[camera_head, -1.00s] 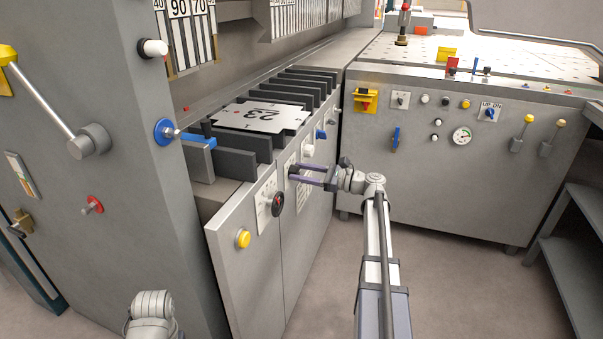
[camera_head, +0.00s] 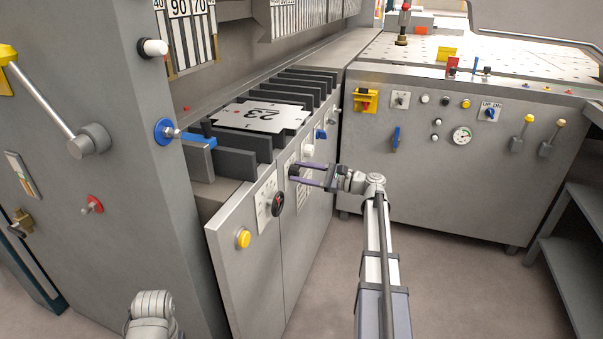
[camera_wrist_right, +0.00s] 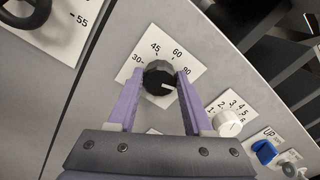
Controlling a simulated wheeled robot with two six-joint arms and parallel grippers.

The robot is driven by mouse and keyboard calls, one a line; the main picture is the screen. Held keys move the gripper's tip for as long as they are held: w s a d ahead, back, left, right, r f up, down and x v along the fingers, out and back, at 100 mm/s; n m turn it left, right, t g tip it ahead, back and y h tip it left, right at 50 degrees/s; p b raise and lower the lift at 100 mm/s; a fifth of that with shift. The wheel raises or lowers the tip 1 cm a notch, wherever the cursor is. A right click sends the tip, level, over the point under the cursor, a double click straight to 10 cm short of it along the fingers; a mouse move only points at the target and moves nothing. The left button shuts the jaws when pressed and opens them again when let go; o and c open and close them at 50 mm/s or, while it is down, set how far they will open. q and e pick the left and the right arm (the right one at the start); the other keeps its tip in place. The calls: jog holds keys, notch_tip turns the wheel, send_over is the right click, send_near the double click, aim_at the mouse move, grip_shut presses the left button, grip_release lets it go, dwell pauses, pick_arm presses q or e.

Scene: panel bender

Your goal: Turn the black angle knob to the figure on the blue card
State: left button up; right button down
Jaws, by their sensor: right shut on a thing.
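The black angle knob (camera_wrist_right: 159,76) sits on a white scale plate (camera_wrist_right: 152,52) with the figures 30, 45, 60 and 90 in the right wrist view. Its white mark points right, slightly below the 90. My right gripper (camera_wrist_right: 160,70) is shut on the knob, one purple finger on each side. In the head view the right gripper (camera_head: 295,172) reaches the low front panel (camera_head: 310,225) from the right, and the knob is mostly hidden there. I cannot make out a blue card in either view. My left gripper is out of view.
A white knob (camera_wrist_right: 228,123) and a blue knob (camera_wrist_right: 263,151) are close beside the gripper. A grey cabinet (camera_head: 440,165) stands behind. The floor (camera_head: 450,290) right of my arm is clear.

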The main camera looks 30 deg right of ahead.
jog(key=n, duration=0.5)
jog(key=shift+f, duration=0.1)
jog(key=shift+n, duration=0.3)
dwell(0.4)
jog(key=shift+c, duration=1.5)
grip_release()
jog(key=shift+s, duration=0.1)
jog(key=v, duration=0.7)
jog(key=shift+s+d, duration=0.2)
jog(key=shift+s, duration=0.1)
